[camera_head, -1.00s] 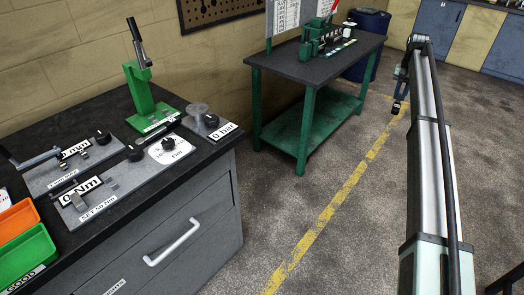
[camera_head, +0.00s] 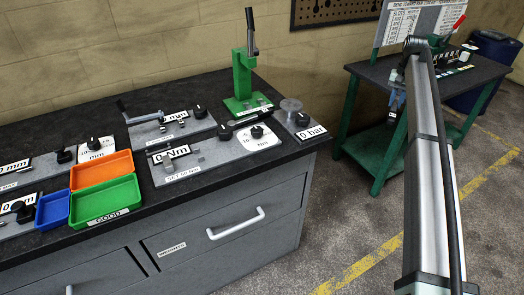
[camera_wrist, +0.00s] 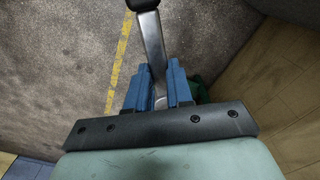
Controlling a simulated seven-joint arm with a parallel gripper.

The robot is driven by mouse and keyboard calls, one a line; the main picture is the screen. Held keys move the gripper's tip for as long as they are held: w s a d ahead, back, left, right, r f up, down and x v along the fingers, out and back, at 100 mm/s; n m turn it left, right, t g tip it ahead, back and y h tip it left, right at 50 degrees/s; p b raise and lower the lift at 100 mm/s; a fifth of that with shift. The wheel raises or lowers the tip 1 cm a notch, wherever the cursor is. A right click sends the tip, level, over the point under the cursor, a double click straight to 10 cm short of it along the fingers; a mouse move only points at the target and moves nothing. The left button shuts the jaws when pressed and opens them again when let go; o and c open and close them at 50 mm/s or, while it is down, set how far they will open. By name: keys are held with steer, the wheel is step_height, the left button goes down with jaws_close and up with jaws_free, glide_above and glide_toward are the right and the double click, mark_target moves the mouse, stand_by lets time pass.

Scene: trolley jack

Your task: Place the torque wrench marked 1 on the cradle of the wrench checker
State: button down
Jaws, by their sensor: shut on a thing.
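My gripper (camera_wrist: 158,72) is shut on a flat silver bar (camera_wrist: 152,42) with a black end (camera_wrist: 143,4), likely a torque wrench; no mark 1 can be read on it. In the head view my gripper (camera_head: 396,100) hangs at the end of my arm, right of the grey bench and in front of the green table. The wrench checker appears to be the grey panel (camera_head: 208,168) with a "0 Nm" display and a "SET 50 Nm" label. Small metal blocks on it (camera_head: 166,160) look like its cradle, and nothing long lies across them. My gripper is well apart from it.
A green hand press (camera_head: 241,75) stands behind the panel, and a round metal post (camera_head: 291,106) stands right of it. Orange (camera_head: 100,170), green (camera_head: 106,202) and blue (camera_head: 52,211) trays lie to the left. The green table (camera_head: 420,85) is at the right, with floor between it and the bench.

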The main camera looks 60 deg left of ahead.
steer(key=s+a+r+n, duration=0.1)
steer(key=s+a+n, duration=0.1)
steer(key=s+a, duration=0.8)
steer(key=s+a+n, duration=0.2)
steer(key=s+a, duration=0.3)
steer(key=s, duration=1)
steer(key=s+a+r+n, duration=0.1)
steer(key=s+a+n, duration=0.1)
steer(key=s+a, duration=0.8)
steer(key=s+n, duration=0.4)
steer(key=s, duration=2.3)
steer(key=n, duration=1.9)
glide_above(192, 159)
steer(key=shift+f, duration=4.9)
steer(key=c, duration=1)
jaws_free()
